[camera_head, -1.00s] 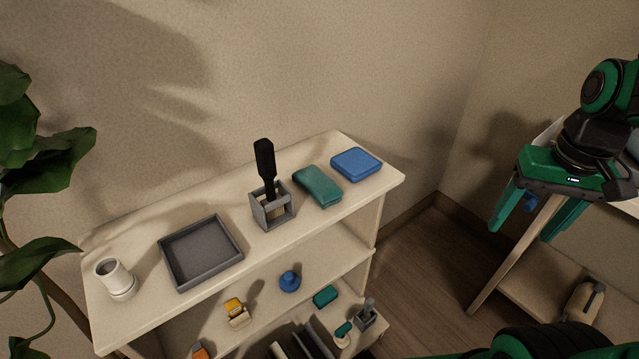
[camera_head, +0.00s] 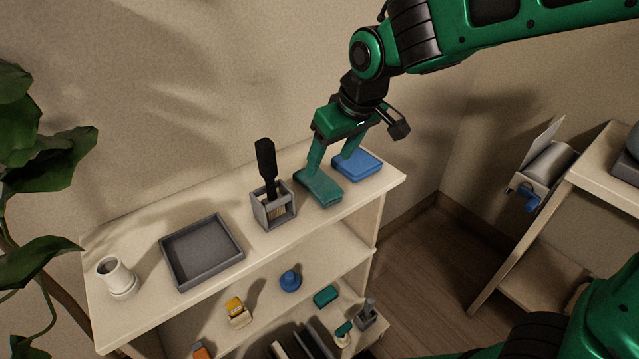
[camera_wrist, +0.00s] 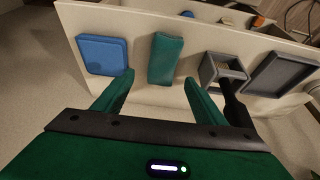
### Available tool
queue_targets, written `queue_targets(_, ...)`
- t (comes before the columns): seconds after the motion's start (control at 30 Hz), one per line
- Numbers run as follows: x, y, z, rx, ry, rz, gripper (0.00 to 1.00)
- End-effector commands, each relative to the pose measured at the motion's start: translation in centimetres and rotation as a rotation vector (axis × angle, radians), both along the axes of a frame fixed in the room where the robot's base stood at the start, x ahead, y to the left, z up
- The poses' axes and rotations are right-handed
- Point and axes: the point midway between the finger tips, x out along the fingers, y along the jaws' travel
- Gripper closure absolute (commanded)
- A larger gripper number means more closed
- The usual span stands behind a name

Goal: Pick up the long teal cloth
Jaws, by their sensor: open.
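The long teal cloth (camera_head: 319,187) lies folded on the top board of the shelf, between the grey holder and the blue folded cloth. In the wrist view the teal cloth (camera_wrist: 165,59) lies ahead of the fingers, in line with the gap between them. My gripper (camera_head: 333,168) is above the top board at the teal cloth, its fingers pointing down and apart. The wrist view shows my gripper (camera_wrist: 158,84) open and empty. In the head view the left finger overlaps the teal cloth's back part; I cannot tell whether it touches.
The blue cloth (camera_head: 357,164) lies close to the right finger in the head view. The grey holder (camera_head: 272,211) with an upright black-handled tool (camera_head: 266,165) stands left of the teal cloth. A grey tray (camera_head: 201,251) and a white cup (camera_head: 117,277) are farther left.

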Motion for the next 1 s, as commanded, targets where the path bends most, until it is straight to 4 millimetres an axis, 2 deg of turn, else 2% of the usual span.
queue_targets(0.2,0.9,0.6,-3.0,-0.002,0.003,-0.002,0.35)
queue_targets(0.47,1.5,1.0,-4.4,-0.001,0.003,-0.003,0.35)
queue_targets(0.8,2.9,2.4,-8.0,-0.002,0.002,-0.004,0.35)
queue_targets(1.0,3.1,2.5,-8.5,0.0,0.001,-0.004,0.35)
